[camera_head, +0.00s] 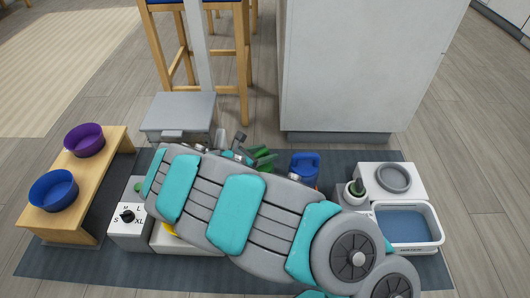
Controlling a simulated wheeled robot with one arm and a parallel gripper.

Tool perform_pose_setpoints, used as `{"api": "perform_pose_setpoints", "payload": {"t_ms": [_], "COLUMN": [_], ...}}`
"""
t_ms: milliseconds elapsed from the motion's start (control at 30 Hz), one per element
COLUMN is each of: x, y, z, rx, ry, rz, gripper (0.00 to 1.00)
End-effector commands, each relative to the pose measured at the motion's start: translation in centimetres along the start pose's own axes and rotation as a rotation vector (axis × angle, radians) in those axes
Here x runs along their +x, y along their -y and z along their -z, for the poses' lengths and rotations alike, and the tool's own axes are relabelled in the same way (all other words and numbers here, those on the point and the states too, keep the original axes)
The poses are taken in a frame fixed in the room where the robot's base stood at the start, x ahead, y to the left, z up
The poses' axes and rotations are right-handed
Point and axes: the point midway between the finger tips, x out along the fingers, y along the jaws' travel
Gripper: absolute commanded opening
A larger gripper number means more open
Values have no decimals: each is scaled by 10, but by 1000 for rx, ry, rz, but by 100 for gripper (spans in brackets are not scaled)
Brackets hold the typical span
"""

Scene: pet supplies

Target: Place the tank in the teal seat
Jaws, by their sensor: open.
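My grey and teal arm crosses the middle of the head view and hides much of the mat. I cannot make out a teal seat apart from my arm's teal panels.
A wooden bench (75,185) with a purple bowl (84,140) and a blue bowl (54,190) stands left. A white dial box (128,228) is beside it. A grey box (180,115) stands behind. A white-rimmed blue tray (439,232) and a block with a grey dish (393,178) stand right.

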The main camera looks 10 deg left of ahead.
Motion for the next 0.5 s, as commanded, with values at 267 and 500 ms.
{"api": "perform_pose_setpoints", "payload": {"t_ms": [267, 500], "x": [-6, -47], "y": [-1, -1], "z": [-1, -2], "rx": [-1, -1], "ry": [0, 0], "rz": [-2, -4], "gripper": [57, 57]}}
